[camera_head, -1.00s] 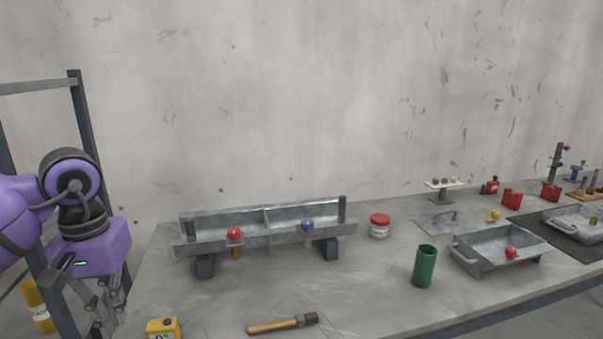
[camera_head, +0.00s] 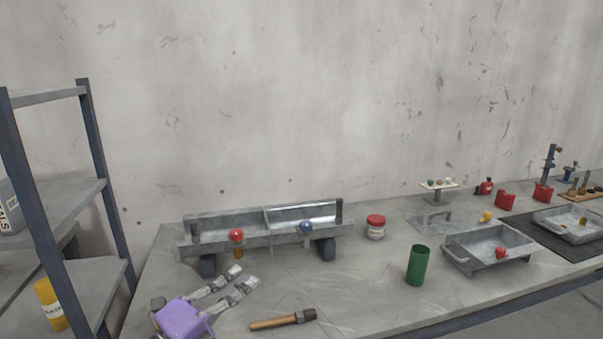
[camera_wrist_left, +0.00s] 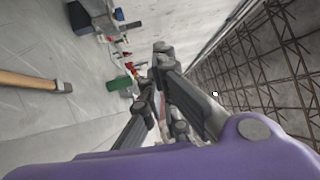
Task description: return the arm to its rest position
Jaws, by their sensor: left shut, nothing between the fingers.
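My left gripper (camera_head: 243,277) is purple with grey fingers. It is low at the table's left front, in front of the left part of the metal trough (camera_head: 345,228), and points right and away. Its fingers are shut with nothing between them. In the left wrist view the fingers reach up the middle of the picture, and the brush (camera_wrist_left: 35,83) lies off to the left. My right gripper is not in view.
The brush (camera_head: 283,320) lies right of my gripper. A green cup (camera_head: 417,265), a red-lidded jar (camera_head: 376,227) and a metal tray (camera_head: 488,249) stand further right. A shelf rack (camera_head: 110,215) is at left.

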